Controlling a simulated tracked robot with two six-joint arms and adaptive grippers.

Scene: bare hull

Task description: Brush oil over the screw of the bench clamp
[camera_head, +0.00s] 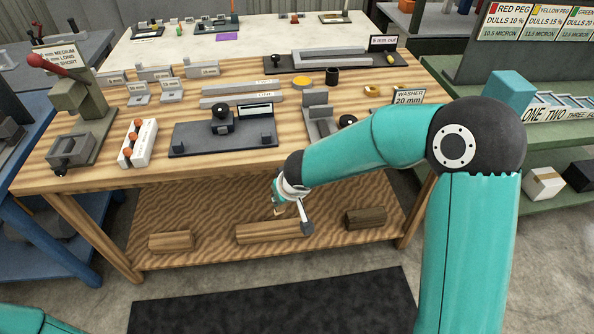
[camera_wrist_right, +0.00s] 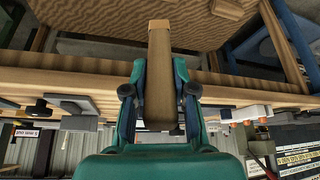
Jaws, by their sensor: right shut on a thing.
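My right gripper (camera_head: 290,208) hangs in front of the wooden bench, below the top's front edge and above the lower shelf. In the right wrist view its two fingers (camera_wrist_right: 158,100) are shut on a plain wooden bar (camera_wrist_right: 159,65), which sticks out beyond the fingertips. A small tan end of the bar (camera_head: 278,212) shows in the head view. I cannot tell whether it is a brush; no bristles show. The bench clamp and its screw cannot be picked out for sure. A grey device with a red-knobbed lever (camera_head: 80,100) stands at the bench's left. My left gripper is out of view.
The bench top (camera_head: 165,183) bears a dark plate with a black knob (camera_head: 190,145), a white rack with orange tops (camera_head: 136,146), and several grey blocks and bars. Wooden blocks lie on the lower shelf (camera_head: 210,205), including one (camera_head: 265,233) just below my right gripper.

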